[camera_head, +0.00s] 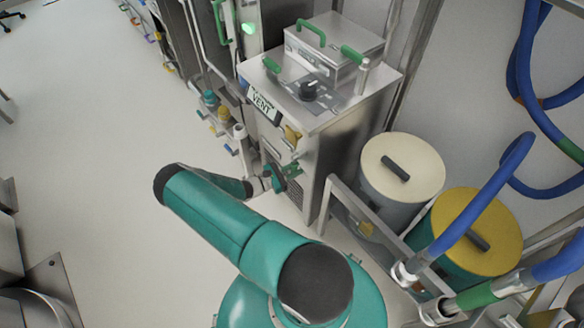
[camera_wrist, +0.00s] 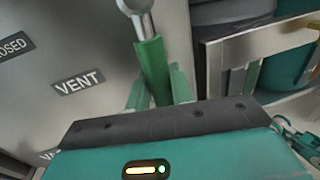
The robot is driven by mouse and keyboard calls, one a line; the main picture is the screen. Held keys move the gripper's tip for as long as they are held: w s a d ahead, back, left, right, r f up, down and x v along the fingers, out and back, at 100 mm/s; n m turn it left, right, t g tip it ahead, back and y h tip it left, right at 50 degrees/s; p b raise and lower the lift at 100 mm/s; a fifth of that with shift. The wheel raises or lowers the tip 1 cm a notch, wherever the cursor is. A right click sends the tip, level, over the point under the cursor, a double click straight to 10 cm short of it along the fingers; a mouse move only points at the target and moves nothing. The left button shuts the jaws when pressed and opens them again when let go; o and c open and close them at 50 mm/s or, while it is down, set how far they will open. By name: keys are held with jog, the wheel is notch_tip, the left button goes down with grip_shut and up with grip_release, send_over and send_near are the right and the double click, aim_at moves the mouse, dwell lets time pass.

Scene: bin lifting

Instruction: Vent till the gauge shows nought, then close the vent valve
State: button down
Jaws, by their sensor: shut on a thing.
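The vent valve's green lever (camera_wrist: 152,62) hangs from a round metal pivot on a steel panel in the wrist view. My gripper (camera_wrist: 160,88) is shut on this lever, with one green finger on each side. A VENT label (camera_wrist: 80,82) is left of the lever, and a label ending in "OSED" is cut off at the left edge. The lever is mostly hidden there. I cannot make out a gauge reading in either view.
Cream-lidded (camera_head: 403,168) and yellow-lidded drums (camera_head: 475,230) stand right, behind a metal rail. Blue hoses (camera_head: 485,195) hang at right.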

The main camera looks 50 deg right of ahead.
jog(key=shift+s+a+f, duration=0.1)
jog(key=shift+s+a, duration=0.05)
jog(key=shift+s, duration=0.05)
dwell(0.4)
jog(key=c, duration=1.3)
grip_release()
jog(key=shift+w, duration=0.1)
jog(key=v, duration=1.3)
jog(key=shift+w+a, duration=0.1)
jog(key=shift+a, duration=0.25)
